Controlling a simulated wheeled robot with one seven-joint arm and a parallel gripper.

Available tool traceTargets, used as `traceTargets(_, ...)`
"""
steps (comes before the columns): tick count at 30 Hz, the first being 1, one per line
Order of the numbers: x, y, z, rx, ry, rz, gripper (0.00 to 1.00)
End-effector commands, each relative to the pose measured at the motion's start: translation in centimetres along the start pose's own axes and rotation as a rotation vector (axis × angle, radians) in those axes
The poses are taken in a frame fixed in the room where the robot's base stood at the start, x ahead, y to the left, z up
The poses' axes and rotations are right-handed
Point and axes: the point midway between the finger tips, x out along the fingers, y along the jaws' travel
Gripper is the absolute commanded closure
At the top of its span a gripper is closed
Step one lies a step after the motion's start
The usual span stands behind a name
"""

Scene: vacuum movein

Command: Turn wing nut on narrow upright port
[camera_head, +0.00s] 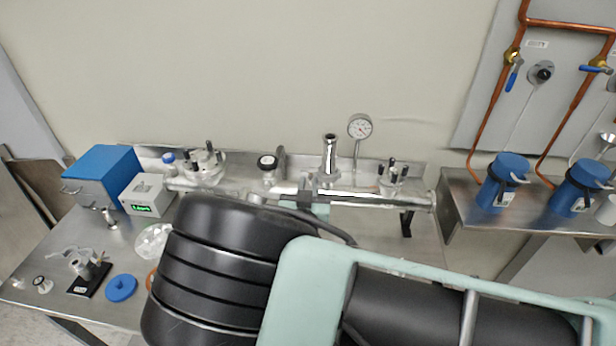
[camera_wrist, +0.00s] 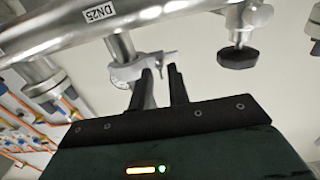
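The narrow upright port (camera_head: 330,153) stands on the steel manifold pipe in the head view, left of a dial gauge. In the wrist view a pipe labelled DN25 (camera_wrist: 97,14) crosses the top left, and a grey clamp (camera_wrist: 130,72) sits around a narrow tube joined to it. The wing nut (camera_wrist: 168,58) appears at the clamp's right side, by my fingertips. My gripper (camera_wrist: 160,70) has its two dark fingers apart, with the clamp's hardware at and between the tips. Contact is unclear. In the head view my arm hides the gripper.
The dial gauge (camera_head: 360,127) stands close right of the port. A black knob (camera_wrist: 237,58) hangs right of my fingers in the wrist view. A blue box (camera_head: 102,172) and a grey readout box (camera_head: 148,195) stand left. Blue flasks (camera_head: 503,180) stand right.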

Motion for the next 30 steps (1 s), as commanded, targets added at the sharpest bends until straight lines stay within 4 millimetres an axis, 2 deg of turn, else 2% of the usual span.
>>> traceTargets(11,0.6,0.02,0.03,0.0,0.0,0.0,0.83)
traceTargets(12,0.59,0.02,0.02,0.0,0.0,0.0,0.94)
traceTargets(13,0.59,0.02,0.02,0.0,0.0,0.0,1.0)
traceTargets(23,0.58,0.05,0.12,0.017,-0.001,0.001,1.0)
traceTargets(30,0.62,0.09,0.38,0.122,0.0,0.002,1.0)
